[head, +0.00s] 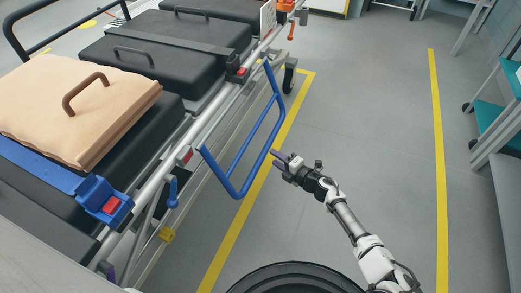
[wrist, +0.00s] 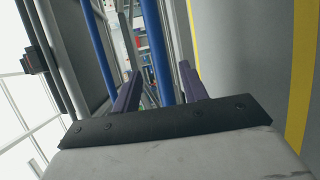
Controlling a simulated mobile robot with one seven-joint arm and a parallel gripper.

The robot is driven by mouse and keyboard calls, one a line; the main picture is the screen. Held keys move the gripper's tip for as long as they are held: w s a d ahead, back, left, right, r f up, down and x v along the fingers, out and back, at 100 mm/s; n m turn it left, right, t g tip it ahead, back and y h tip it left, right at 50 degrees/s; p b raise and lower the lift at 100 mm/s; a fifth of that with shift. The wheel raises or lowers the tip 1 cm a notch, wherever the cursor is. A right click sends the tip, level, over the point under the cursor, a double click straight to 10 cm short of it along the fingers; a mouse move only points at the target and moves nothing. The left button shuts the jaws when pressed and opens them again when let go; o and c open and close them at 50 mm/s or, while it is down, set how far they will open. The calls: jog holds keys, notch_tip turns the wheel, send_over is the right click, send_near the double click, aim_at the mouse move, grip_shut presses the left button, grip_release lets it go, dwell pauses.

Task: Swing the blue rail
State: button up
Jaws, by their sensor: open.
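The blue rail (head: 263,136) is a tubular frame on the near side of the stretcher, leaning outward over the floor. My gripper (head: 277,157) is just right of the rail's outer bar in the head view. In the wrist view, one blue bar of the rail (wrist: 156,48) runs through the gap between the two purple fingers of my gripper (wrist: 158,85). The fingers stand apart and are not closed on the bar. Another blue bar (wrist: 89,45) shows to the left. I cannot tell how deep the bar sits between the fingers.
The stretcher (head: 160,45) has black pads, a tan cushion (head: 75,105) and a blue strap with a red-button buckle (head: 103,198). A caster wheel (head: 290,78) stands behind the rail. Yellow lines (head: 437,130) mark the grey floor, which is clear to the right. Teal-shelved racks (head: 492,118) stand far right.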

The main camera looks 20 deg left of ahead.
jog(key=b+x, duration=0.1)
jog(key=x, duration=0.7)
jog(key=shift+a+b, duration=0.3)
jog(key=shift+b, duration=0.05)
jog(key=shift+w, duration=0.15)
grip_shut()
